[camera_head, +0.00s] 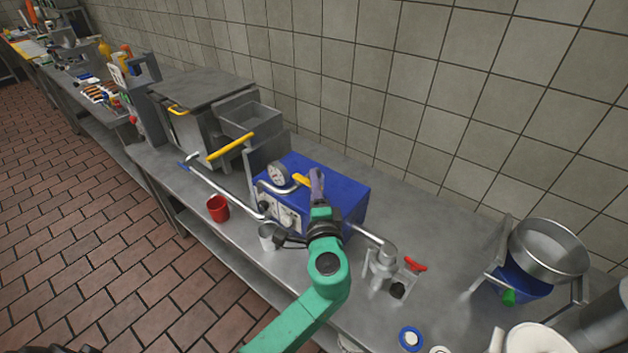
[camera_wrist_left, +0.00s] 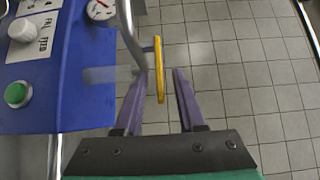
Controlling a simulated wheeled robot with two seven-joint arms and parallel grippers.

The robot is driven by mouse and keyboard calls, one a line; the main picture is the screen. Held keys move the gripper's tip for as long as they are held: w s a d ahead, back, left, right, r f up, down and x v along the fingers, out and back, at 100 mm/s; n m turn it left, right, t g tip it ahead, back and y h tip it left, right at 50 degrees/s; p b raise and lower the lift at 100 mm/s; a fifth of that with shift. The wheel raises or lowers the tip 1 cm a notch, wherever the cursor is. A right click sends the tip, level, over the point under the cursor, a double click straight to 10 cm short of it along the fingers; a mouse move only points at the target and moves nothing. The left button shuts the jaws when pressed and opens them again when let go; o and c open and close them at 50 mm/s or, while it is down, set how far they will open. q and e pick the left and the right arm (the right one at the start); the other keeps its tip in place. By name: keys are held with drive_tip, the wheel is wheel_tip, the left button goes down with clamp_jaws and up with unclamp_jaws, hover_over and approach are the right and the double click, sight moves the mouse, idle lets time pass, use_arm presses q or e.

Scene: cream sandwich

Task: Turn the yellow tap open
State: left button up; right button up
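The yellow tap (camera_head: 301,180) is a flat lever on a bent metal pipe at the blue machine (camera_head: 341,190). In the left wrist view the yellow tap (camera_wrist_left: 159,75) appears lengthwise between my purple fingertips, nearer the left finger. My left gripper (camera_head: 316,174) is above the blue machine, just right of the lever in the head view. In the left wrist view my left gripper (camera_wrist_left: 166,74) is open, with a gap between its fingers. Whether a finger touches the lever I cannot tell. My right gripper is not in view.
A red cup (camera_head: 218,208) and a metal cup (camera_head: 267,237) stand in front of the machine. A red-handled valve (camera_head: 415,265) and a steel bowl (camera_head: 548,250) are to the right.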

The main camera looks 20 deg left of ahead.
sight(307, 185)
use_arm(q)
clamp_jaws()
drive_tip(key=shift+s+a+m+h, duration=0.1)
drive_tip(key=shift+s+m+h, duration=0.05)
drive_tip(key=shift+m+h, duration=0.2)
drive_tip(key=shift+s+a+m+t+h, duration=0.1)
drive_tip(key=shift+s+m+t+h, duration=0.1)
drive_tip(key=shift+m+t+h, duration=0.45)
drive_tip(key=shift+s+a+m+g+h+b, duration=0.4)
drive_tip(key=shift+a+m+g+h+b, duration=0.7)
drive_tip(key=shift+m+h, duration=1.7)
drive_tip(key=shift+s+a+m+g+h+b, duration=0.5)
drive_tip(key=shift+m+g+h+b, duration=1.15)
drive_tip(key=shift+h, duration=2.15)
drive_tip(key=shift+s+a+m+g+h+b, duration=0.25)
drive_tip(key=shift+a+m+g+h+b, duration=0.9)
drive_tip(key=shift+m+h, duration=1.7)
drive_tip(key=shift+d+n+h, duration=0.15)
drive_tip(key=shift+n+h, duration=0.25)
drive_tip(key=shift+h, duration=0.15)
